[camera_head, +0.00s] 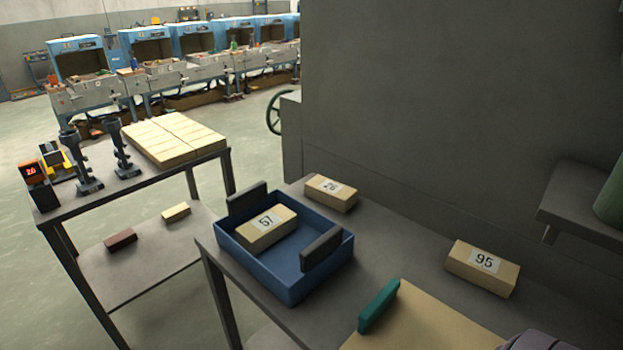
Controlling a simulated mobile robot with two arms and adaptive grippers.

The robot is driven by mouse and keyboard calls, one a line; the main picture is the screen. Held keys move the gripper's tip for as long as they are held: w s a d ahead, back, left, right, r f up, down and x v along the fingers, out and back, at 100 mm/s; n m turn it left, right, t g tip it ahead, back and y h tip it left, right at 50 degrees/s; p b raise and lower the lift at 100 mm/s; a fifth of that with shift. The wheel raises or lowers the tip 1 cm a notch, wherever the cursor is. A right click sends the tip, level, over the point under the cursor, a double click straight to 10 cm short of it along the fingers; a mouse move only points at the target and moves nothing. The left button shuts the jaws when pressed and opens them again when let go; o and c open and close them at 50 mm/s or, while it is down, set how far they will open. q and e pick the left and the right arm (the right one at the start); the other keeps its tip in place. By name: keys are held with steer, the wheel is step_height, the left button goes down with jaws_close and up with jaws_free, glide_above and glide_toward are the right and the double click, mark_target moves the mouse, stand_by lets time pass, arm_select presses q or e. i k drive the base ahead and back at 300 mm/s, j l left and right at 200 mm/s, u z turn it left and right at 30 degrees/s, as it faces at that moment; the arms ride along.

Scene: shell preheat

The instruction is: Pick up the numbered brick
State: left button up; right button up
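Three tan bricks with white number labels are on the grey table. The brick marked 57 (282,234) lies tilted inside the blue bin (290,289). A brick whose label looks like 26 or 76 (343,205) lies behind the bin. The brick marked 95 (503,280) lies at the right, on the bare tabletop. Neither of my grippers shows its fingers in this view. A rounded dark grey shape at the bottom right edge may be part of my arm.
The bin has two upright dark grips (321,247). A tan board (430,325) with a green handle (378,306) lies in front. The left table (150,179) holds a red display (33,172), dark tools and stacked bricks. A wall rises behind; a shelf (585,212) juts out right.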

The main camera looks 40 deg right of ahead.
mark_target(340, 197)
steer(key=z, duration=1.3)
steer(key=j, duration=0.15)
